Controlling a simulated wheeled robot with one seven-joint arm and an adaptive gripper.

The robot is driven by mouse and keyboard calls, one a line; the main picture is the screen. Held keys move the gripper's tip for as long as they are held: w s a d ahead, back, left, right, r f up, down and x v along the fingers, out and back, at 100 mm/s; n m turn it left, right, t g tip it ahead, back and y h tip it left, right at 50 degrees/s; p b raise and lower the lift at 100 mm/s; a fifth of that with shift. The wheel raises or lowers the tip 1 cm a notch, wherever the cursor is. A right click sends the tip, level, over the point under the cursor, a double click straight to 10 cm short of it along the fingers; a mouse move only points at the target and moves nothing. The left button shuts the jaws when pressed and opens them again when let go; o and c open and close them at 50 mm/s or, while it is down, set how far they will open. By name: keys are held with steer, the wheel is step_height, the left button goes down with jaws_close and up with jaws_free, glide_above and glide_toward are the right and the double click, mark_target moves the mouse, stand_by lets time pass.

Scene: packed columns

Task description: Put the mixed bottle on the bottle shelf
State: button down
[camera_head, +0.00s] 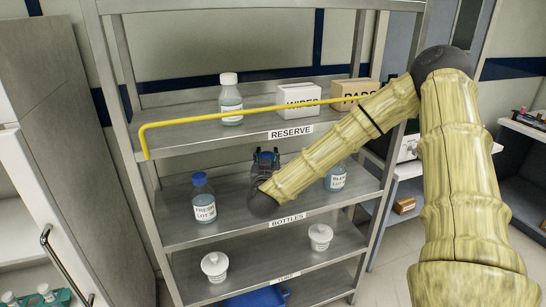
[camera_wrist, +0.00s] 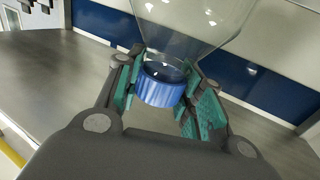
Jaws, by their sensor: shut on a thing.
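My gripper (camera_head: 267,158) reaches over the middle of the shelf board labelled BOTTLES (camera_head: 240,219). In the wrist view its teal-padded fingers (camera_wrist: 165,92) are shut around the blue cap (camera_wrist: 161,86) of a clear bottle (camera_wrist: 190,30). In the head view my gripper and arm hide most of this bottle, so its label and contact with the board cannot be told. A blue-capped bottle with a LOT label (camera_head: 204,202) stands upright to the left of my gripper. Another bottle (camera_head: 337,178), its label seeming to read BLEND, stands to the right, partly behind my arm.
A yellow bent rod (camera_head: 240,114) crosses the front of the RESERVE shelf (camera_head: 190,138). That shelf holds a white-capped bottle (camera_head: 230,100), a WIPES box (camera_head: 298,97) and a PADS box (camera_head: 345,90).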

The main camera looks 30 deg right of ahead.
steer(key=w+d+f+p, duration=0.3)
steer(key=w+d+f, duration=0.1)
steer(key=w+d, duration=0.3)
steer(key=shift+w+f, duration=0.15)
steer(key=shift+w, duration=0.05)
stand_by(0.7)
steer(key=c, duration=0.9)
jaws_free()
steer(key=shift+f, duration=0.1)
steer(key=shift+s, duration=0.1)
steer(key=b+v, duration=0.3)
steer(key=v, duration=0.9)
